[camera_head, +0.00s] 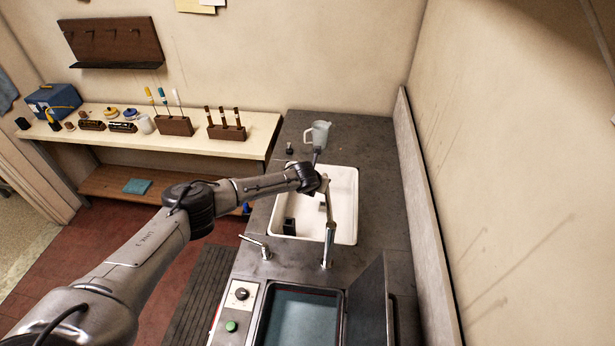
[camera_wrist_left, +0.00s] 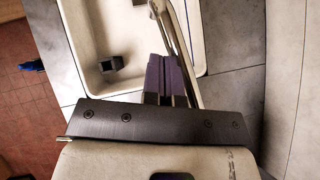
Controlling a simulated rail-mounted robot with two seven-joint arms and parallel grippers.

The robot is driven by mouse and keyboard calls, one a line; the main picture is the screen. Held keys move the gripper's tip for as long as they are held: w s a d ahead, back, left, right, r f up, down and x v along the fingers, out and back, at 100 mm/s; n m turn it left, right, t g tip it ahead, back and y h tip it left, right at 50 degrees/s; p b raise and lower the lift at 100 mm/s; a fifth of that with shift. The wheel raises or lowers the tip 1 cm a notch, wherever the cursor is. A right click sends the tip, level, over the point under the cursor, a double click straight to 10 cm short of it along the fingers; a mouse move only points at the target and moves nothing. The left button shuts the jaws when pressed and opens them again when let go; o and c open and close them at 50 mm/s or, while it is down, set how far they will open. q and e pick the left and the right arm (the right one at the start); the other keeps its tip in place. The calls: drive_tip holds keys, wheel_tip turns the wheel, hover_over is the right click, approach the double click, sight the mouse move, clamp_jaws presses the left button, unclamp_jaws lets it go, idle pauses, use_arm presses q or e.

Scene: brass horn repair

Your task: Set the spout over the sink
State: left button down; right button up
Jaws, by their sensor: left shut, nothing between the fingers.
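The chrome spout (camera_head: 329,243) stands at the near edge of the white sink (camera_head: 354,205). Its arm reaches from the post away over the basin, with the far end partly hidden by my wrist. My left gripper (camera_head: 317,156) is above the sink near the spout's far end, shut and empty. In the left wrist view its dark fingers (camera_wrist_left: 167,78) are together, just left of the spout tube (camera_wrist_left: 177,40); whether they touch it I cannot tell. The sink (camera_wrist_left: 82,45) also shows there. My right gripper is not in view.
A clear jug (camera_head: 318,133) stands behind the sink. A small dark block (camera_head: 289,226) is at the basin's left side. A lever handle (camera_head: 257,244) stands left of the spout. In front is a water-filled tank (camera_head: 304,318) with a raised lid (camera_head: 369,305).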

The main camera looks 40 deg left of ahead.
use_arm(q)
drive_tip(key=s+a+r, duration=0.7)
drive_tip(key=r, duration=0.1)
drive_tip(key=shift+s+r, duration=0.15)
drive_tip(key=shift+r, duration=0.1)
idle(0.6)
